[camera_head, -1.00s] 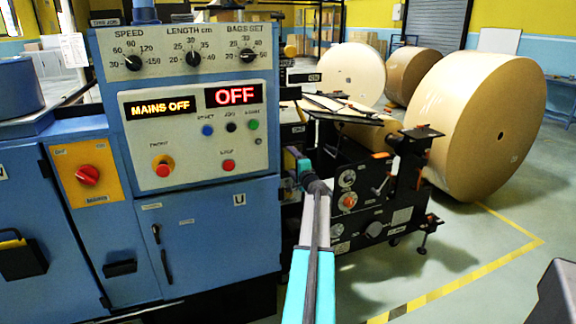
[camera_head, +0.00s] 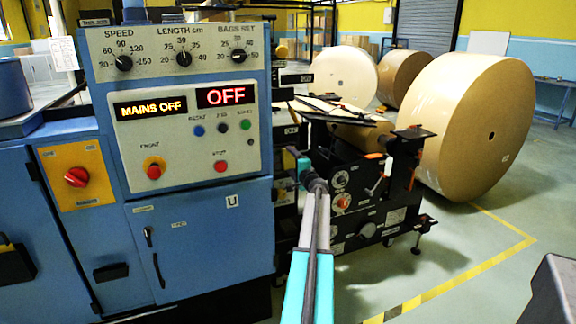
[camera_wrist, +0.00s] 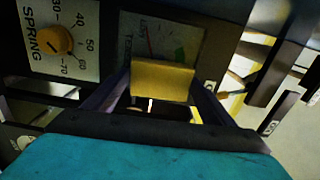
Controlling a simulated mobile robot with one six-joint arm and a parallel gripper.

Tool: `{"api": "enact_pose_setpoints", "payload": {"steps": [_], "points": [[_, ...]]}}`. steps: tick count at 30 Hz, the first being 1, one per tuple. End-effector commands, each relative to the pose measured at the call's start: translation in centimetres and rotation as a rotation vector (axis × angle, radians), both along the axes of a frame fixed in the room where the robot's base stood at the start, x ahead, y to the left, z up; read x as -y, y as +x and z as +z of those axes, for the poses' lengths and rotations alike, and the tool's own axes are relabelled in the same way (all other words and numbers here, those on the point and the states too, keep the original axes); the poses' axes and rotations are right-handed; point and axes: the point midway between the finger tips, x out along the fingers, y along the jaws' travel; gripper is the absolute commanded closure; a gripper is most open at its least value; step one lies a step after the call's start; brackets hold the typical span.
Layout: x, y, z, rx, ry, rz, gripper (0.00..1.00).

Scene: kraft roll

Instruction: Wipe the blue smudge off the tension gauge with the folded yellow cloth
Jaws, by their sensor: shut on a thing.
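My gripper (camera_wrist: 160,88) is shut on the folded yellow cloth (camera_wrist: 163,80) in the wrist view. The cloth is held across the fingertips, right in front of the tension gauge (camera_wrist: 155,35). The gauge has a pale face with a red needle and a green zone, and the cloth covers its near part. I cannot tell whether the cloth touches the face. I cannot make out the blue smudge. In the head view, my gripper (camera_head: 304,168) is small and dark beside the black unwind stand, with the cloth not discernible there.
An orange SPRING knob (camera_wrist: 55,40) sits left of the gauge in the wrist view. The blue control cabinet (camera_head: 200,240), with displays reading MAINS OFF and OFF, stands left. The black stand (camera_head: 365,215) and large kraft roll (camera_head: 465,125) are right.

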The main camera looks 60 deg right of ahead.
Motion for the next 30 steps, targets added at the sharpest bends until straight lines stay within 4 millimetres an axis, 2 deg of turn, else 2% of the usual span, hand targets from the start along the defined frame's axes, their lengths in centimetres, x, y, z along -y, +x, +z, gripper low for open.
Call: {"api": "enact_pose_setpoints", "payload": {"steps": [9,30], "points": [[1.26,-0.69,-0.02,0.0,0.0,0.0,0.4],[1.11,-0.87,-0.03,0.0,0.0,0.0,0.4]]}}
